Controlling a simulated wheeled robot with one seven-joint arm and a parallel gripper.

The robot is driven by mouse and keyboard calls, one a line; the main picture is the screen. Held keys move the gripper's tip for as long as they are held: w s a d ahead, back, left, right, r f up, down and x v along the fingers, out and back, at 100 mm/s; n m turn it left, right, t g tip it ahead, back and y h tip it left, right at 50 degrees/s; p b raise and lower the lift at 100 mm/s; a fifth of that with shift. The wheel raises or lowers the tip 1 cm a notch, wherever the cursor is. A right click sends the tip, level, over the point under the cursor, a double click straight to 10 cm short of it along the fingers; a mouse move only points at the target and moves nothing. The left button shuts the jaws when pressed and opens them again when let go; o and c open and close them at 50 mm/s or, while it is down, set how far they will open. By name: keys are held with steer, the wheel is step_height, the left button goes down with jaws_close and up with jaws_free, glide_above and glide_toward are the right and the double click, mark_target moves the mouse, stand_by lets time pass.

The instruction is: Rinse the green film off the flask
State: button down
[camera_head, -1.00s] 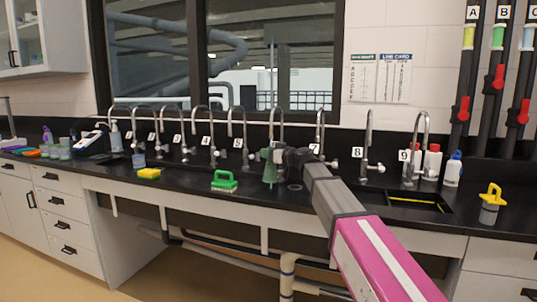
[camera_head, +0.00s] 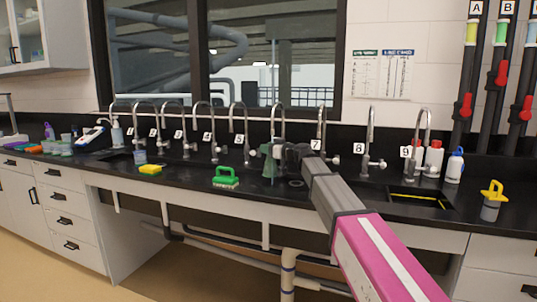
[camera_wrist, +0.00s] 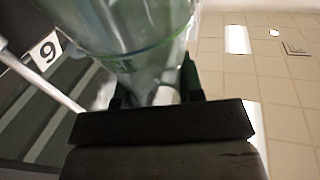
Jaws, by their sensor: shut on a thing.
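The flask (camera_head: 269,165) has a green tint and is held at the sink row, in front of the tap whose label is hidden, between taps 5 and 7. In the wrist view the flask (camera_wrist: 120,28) is large and clear with a greenish cast, its narrower part between the fingers. My gripper (camera_wrist: 155,92) is shut on it. In the head view my gripper (camera_head: 280,151) reaches the flask from the right. The tap (camera_head: 278,115) arches behind and above the flask. I cannot tell whether water runs.
Numbered taps line the back of the black counter, including tap 7 (camera_head: 320,125) and tap 8 (camera_head: 368,135). Bottles (camera_head: 454,168) and a yellow-handled container (camera_head: 491,202) stand at right.

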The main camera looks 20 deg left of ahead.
steer(key=shift+w+d, duration=0.1)
steer(key=shift+d, duration=0.05)
steer(key=shift+w+d, duration=0.15)
steer(key=shift+d, duration=0.25)
steer(key=shift+a, duration=0.15)
